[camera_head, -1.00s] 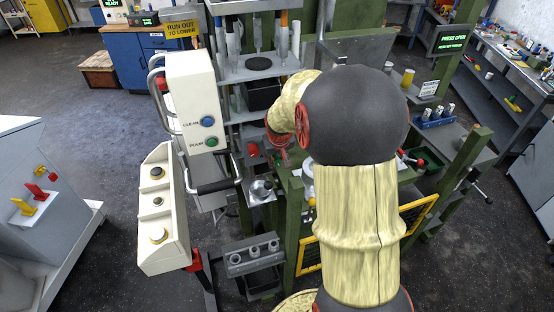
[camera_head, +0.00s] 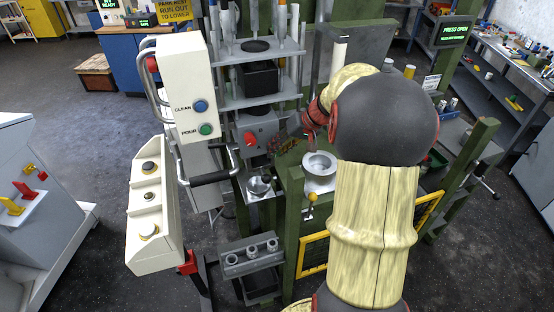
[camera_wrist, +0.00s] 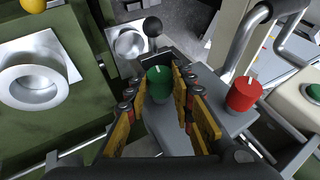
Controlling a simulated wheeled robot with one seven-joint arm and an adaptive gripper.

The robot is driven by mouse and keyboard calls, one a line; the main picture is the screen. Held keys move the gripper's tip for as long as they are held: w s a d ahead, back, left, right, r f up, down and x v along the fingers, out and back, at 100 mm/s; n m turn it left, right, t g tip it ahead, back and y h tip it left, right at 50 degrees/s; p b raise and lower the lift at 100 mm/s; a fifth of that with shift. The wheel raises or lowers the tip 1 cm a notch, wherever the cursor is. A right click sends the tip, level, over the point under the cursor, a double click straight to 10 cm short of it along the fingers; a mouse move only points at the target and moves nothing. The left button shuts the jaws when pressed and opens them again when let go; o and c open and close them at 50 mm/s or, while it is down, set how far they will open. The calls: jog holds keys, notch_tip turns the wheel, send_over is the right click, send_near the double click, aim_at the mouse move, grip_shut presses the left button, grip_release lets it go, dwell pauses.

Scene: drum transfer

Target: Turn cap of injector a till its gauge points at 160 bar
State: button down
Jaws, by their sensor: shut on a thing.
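A green cap (camera_wrist: 159,84) with a white pointer line stands between the yellow-padded fingers of my gripper (camera_wrist: 158,98) in the wrist view. My gripper is shut on this cap. A red cap (camera_wrist: 243,93) with a white line stands on the same grey block, to the right and clear of the fingers. The red cap (camera_head: 250,138) also shows in the head view, left of my gripper (camera_head: 280,145); the green cap cannot be made out there. I see no label telling which injector is a, and no readable gauge.
A metal ring-shaped cup (camera_head: 319,165) sits on the green frame (camera_head: 293,190), close to my arm. A white panel with CLEAN and POUR buttons (camera_head: 185,100) and a black-and-metal handle (camera_head: 210,178) stand left. A black ball knob (camera_wrist: 152,27) is just beyond the green cap.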

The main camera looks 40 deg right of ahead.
jog(key=shift+s+d+f+m+t+y+b, duration=0.15)
jog(key=shift+m+t+y+b, duration=0.1)
jog(key=shift+t+y+b, duration=0.45)
jog(key=shift+d+f+m+t+y+b, duration=0.15)
jog(key=shift+m+t+y+b, duration=0.2)
jog(key=shift+y+b, duration=0.65)
jog(key=shift+y, duration=0.3)
jog(key=c, duration=1.5)
grip_release()
jog(key=shift+c, duration=0.2)
jog(key=v, duration=1.2)
jog(key=shift+a, duration=0.1)
